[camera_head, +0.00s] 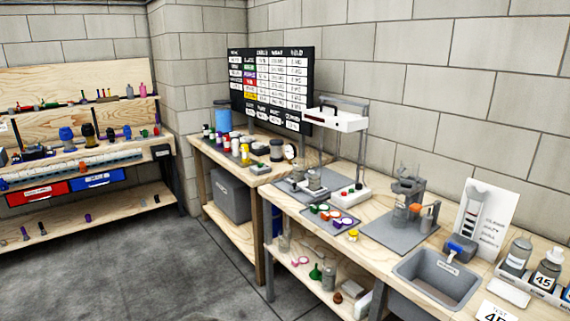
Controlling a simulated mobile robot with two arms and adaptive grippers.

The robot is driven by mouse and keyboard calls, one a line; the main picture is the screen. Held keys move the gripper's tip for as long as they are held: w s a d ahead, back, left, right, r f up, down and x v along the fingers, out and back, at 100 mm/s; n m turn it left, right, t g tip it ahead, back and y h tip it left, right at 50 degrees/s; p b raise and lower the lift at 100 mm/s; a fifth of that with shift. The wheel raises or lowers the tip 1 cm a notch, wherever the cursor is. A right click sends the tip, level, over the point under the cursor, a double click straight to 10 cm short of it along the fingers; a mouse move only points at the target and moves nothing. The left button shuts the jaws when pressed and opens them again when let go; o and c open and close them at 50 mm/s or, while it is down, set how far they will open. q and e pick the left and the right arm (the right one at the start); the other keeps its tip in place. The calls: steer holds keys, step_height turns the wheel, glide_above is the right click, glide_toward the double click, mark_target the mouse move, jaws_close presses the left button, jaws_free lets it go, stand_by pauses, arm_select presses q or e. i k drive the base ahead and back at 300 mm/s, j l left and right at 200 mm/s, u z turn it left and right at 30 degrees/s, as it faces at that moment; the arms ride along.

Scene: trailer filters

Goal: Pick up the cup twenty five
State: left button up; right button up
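I cannot make out a cup marked twenty five in the head view. A grey container (547,272) with a label that seems to read 45 stands in a light rack at the right edge. A similar grey bottle (517,255) stands beside it, its label too small to read. A small orange cup-like thing (414,211) is at the stand on the grey mat; I cannot read any number on it. Neither of my grippers is in view.
A wooden bench runs along the right wall with a grey basin (437,278), a grey mat (386,232), a white device (336,116) and several small jars. A black chart (272,85) stands behind. A shelving bench (90,205) is at left. The grey floor (130,270) is open.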

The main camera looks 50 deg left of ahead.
mark_target(353, 233)
steer(key=j+u, duration=0.1)
steer(key=j, duration=1.4)
steer(key=j+u, duration=0.15)
steer(key=j, duration=0.65)
steer(key=i+j+u, duration=0.1)
steer(key=j, duration=0.65)
steer(key=i+j+u, duration=0.1)
steer(key=j, duration=0.6)
